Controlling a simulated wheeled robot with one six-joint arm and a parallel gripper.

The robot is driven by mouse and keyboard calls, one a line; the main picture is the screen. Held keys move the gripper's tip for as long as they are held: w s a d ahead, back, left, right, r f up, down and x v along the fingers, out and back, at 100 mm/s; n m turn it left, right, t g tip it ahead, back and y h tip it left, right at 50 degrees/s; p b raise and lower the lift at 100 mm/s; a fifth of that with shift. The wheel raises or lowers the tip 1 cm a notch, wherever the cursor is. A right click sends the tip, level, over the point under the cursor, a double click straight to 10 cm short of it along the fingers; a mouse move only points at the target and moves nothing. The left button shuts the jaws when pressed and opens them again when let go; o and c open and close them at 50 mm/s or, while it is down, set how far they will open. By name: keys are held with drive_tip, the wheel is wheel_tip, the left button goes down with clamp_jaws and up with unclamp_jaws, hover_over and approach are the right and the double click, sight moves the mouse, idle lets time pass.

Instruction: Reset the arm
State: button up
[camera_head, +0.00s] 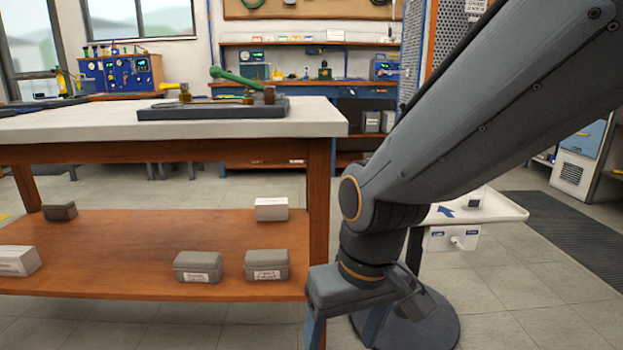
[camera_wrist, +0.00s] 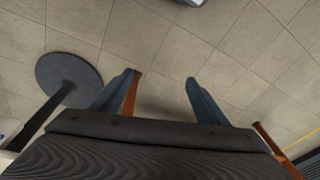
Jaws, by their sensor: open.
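My gripper (camera_wrist: 160,82) shows in the wrist view as two blue fingers spread well apart, with only tiled floor between them. It is open and empty. In the head view my grey arm comes down from the upper right and bends at an elbow. My gripper (camera_head: 343,328) points downward at the bottom of the picture, in front of the workbench's right end, and its fingertips are cut off by the frame edge.
A workbench (camera_head: 60,128) with a pale top stands at left; a dark tray (camera_head: 160,114) with a green-handled fixture lies on it. Several small boxes sit on its wooden lower shelf (camera_head: 130,250). A white stand table (camera_head: 500,208) on a round base (camera_wrist: 68,80) is beside my arm.

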drive_tip(key=s+a+n+g+b, duration=0.1)
drive_tip(key=s+a+n+b, duration=0.15)
drive_tip(key=s+a, duration=0.4)
drive_tip(key=d+r+m+p, duration=0.2)
drive_tip(key=d+r+p, duration=0.5)
drive_tip(key=r+p, duration=0.3)
drive_tip(key=d+r+m+h+p, duration=0.1)
drive_tip(key=d+r+p, duration=0.6)
drive_tip(key=p, duration=0.9)
drive_tip(key=s+d+r+m+p, duration=0.1)
drive_tip(key=d+r+m+p, duration=0.2)
drive_tip(key=d+r+p, duration=0.4)
wheel_tip(320, 180, up, 6)
drive_tip(key=p, duration=0.6)
drive_tip(key=shift+d+m, duration=0.1)
drive_tip(key=shift+m, duration=0.15)
